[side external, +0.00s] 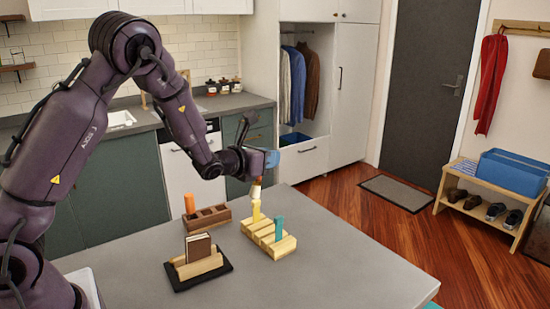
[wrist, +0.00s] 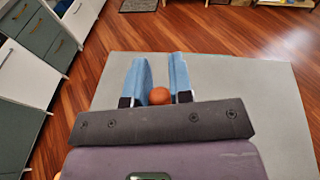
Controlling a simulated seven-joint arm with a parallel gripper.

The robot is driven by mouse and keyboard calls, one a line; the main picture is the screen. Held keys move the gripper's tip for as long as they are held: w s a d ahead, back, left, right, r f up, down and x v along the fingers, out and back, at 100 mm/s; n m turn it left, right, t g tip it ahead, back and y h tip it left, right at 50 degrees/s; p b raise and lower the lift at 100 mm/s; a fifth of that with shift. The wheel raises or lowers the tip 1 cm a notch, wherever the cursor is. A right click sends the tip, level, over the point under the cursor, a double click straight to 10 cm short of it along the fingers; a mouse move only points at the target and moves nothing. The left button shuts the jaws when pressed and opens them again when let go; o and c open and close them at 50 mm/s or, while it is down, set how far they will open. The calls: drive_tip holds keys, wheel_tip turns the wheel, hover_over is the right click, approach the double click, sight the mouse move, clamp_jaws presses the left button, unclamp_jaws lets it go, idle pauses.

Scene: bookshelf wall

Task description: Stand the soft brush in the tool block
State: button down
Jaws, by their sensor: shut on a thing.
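My gripper (side external: 267,160) has blue fingers and is shut on the soft brush (side external: 256,190), which has a reddish-brown upper part and a pale lower part. In the wrist view, the brush's round reddish-brown end (wrist: 159,96) sits between the two fingers (wrist: 158,75). The brush hangs nearly upright over the pale wooden slotted block (side external: 286,247). A yellow piece (side external: 256,212) and a teal piece (side external: 279,228) stand in that block. The brush's lower end appears right above the yellow piece or in front of it; I cannot tell whether they touch.
A dark brown slotted block (side external: 221,215) with an upright orange piece (side external: 189,203) stands behind, to the left. A wooden holder with a brown book (side external: 198,248) sits on a black base nearer the front. The grey table (side external: 350,265) is clear to the right.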

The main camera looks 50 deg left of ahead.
drive_tip(key=s+a+f+n+y, duration=0.2)
drive_tip(key=a+y, duration=0.3)
drive_tip(key=a, duration=0.4)
drive_tip(key=s+a+f+n+y, duration=0.2)
drive_tip(key=a+f+y, duration=0.3)
drive_tip(key=a, duration=0.5)
drive_tip(key=shift+a+n, duration=0.15)
drive_tip(key=shift+n, duration=0.55)
drive_tip(key=shift+f, duration=1.95)
drive_tip(key=shift+f, duration=0.15)
drive_tip(key=shift+f, duration=2)
drive_tip(key=shift+f, duration=0.1)
